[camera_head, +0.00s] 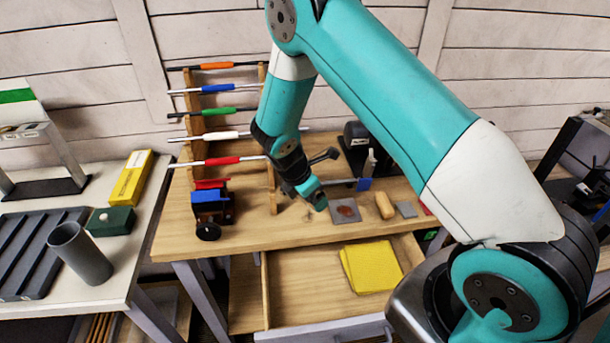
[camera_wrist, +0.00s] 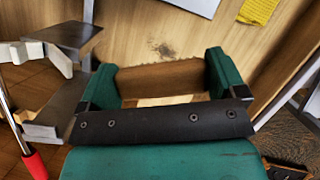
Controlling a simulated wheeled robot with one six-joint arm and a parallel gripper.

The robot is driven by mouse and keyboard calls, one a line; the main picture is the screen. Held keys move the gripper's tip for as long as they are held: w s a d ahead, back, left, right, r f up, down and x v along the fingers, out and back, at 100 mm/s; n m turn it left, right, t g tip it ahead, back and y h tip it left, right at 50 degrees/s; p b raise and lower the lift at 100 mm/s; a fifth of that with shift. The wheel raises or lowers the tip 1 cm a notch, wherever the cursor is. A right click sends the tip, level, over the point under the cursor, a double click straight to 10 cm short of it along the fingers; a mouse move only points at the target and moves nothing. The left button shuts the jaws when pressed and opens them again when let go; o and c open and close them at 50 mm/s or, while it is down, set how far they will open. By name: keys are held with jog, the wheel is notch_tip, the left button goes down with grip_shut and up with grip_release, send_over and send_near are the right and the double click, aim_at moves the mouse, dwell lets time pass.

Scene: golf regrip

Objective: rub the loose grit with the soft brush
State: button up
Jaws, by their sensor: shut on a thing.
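My gripper (camera_wrist: 160,82) is shut on a brown wooden block, the soft brush (camera_wrist: 160,78), held crosswise between its two green fingers. The brush's lower side is turned away, so I cannot tell whether it touches the bench. The loose grit (camera_wrist: 163,48) is a small dark speckled smear on the wooden bench, just beyond the brush in the wrist view. In the head view my gripper (camera_head: 318,199) is low over the bench, left of the grey plate (camera_head: 336,217) with a reddish-brown patch. The brush and the grit are not clear there.
A rack of clubs with coloured grips (camera_head: 220,160) and a blue-and-black vise (camera_head: 211,207) stand left of my gripper. A tan block (camera_head: 384,205) lies right of the plate. Below the bench top, an open drawer (camera_head: 300,290) holds a yellow cloth (camera_head: 370,267).

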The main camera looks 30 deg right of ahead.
jog(key=n, duration=0.2)
jog(key=w+r+n+t, duration=0.1)
jog(key=w+d+n+t, duration=0.1)
jog(key=n, duration=0.1)
jog(key=shift+w+r+n+y, duration=0.15)
jog(key=shift+r+n+y, duration=0.15)
jog(key=shift+y, duration=0.1)
jog(key=n, duration=0.2)
jog(key=w+n+t, duration=0.1)
jog(key=shift+w+d+r+y, duration=0.1)
jog(key=shift+r+y, duration=0.15)
jog(key=shift+y, duration=0.15)
jog(key=b, duration=0.4)
send_over(306, 207)
jog(key=shift+w+f, duration=0.1)
jog(key=shift+f, duration=2.85)
jog(key=shift+f+b, duration=0.8)
jog(key=shift+f, duration=0.15)
